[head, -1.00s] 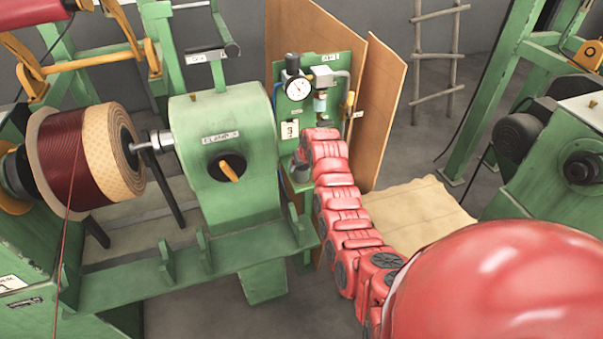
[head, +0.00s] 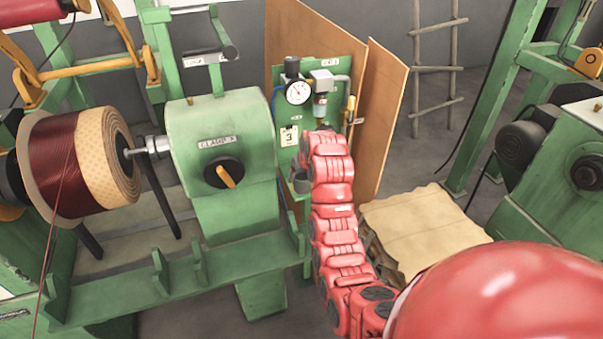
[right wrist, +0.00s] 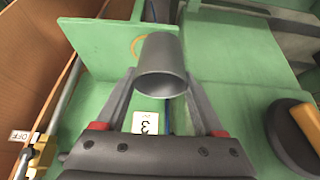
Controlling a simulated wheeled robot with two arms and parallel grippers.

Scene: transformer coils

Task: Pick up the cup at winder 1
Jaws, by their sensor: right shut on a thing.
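A plain grey cup (right wrist: 158,70) is between the two fingers of my right gripper (right wrist: 160,92) in the right wrist view, with a finger against each side. The gripper is shut on it. In the head view the cup (head: 303,182) shows small beside the end of my red right arm, which hides most of the gripper. The cup is by a green panel. In the wrist view a green plate (right wrist: 110,45) with an orange ring mark lies behind the cup; whether they touch I cannot tell. My left gripper is not in view.
A green winder (head: 222,135) with a black and orange knob stands left of the cup, with a wound coil (head: 100,155) farther left. The panel carries a pressure gauge (head: 298,92) and a "3" tag. A brown board (head: 383,110) stands close on the right.

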